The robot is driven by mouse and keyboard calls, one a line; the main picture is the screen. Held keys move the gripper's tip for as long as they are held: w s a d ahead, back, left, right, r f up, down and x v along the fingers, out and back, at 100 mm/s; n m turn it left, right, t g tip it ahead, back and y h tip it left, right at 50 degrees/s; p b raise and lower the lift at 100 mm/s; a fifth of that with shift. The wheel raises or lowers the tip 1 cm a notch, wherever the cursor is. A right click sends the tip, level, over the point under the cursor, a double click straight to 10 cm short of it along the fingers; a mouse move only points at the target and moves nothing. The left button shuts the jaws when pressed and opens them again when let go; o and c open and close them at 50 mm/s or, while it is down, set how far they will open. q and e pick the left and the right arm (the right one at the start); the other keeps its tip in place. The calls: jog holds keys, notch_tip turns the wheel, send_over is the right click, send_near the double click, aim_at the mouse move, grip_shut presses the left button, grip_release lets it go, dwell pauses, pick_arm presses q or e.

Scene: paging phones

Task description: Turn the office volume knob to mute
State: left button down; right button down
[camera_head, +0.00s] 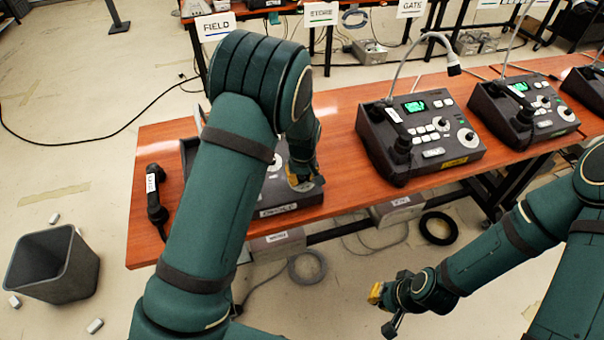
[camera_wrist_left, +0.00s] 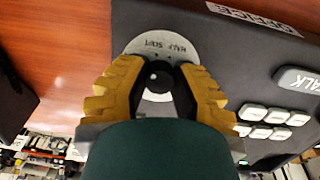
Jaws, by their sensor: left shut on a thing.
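The office volume knob (camera_wrist_left: 158,75) is a small black knob on a pale round dial (camera_wrist_left: 150,46) with printed lettering. The dial is on the dark office phone unit (camera_head: 290,210), whose office label (camera_wrist_left: 254,20) shows in the left wrist view. My left gripper (camera_wrist_left: 160,84) is shut on the knob, its yellow fingers on either side. In the head view my left gripper (camera_head: 303,174) is over the unit's right side, and my arm hides much of the unit. My right gripper (camera_head: 384,306) hangs low in front of the table; its finger opening is unclear.
A dark handset (camera_head: 155,200) lies at the table's left end. Two similar phone units (camera_head: 430,143) and (camera_head: 530,115) stand to the right, with another at the edge. A grey bin (camera_head: 50,265) is on the floor at left. Bare wood (camera_head: 335,125) separates the units.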

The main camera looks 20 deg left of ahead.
pick_arm(q)
jog(key=shift+s+f+n+p, duration=0.1)
jog(key=shift+n+p, duration=0.1)
jog(key=shift+n, duration=0.4)
jog(key=shift+s+f+n+p, duration=0.1)
jog(key=shift+n+p, duration=0.05)
jog(key=shift+n, duration=0.45)
jog(key=c, duration=0.7)
grip_release()
jog(key=shift+c, duration=0.2)
jog(key=shift+w+r, duration=0.1)
jog(key=shift+r, duration=0.25)
notch_tip(320, 180, up, 11)
jog(key=s, duration=0.2)
jog(key=shift+d+r, duration=0.2)
jog(key=shift+d, duration=0.05)
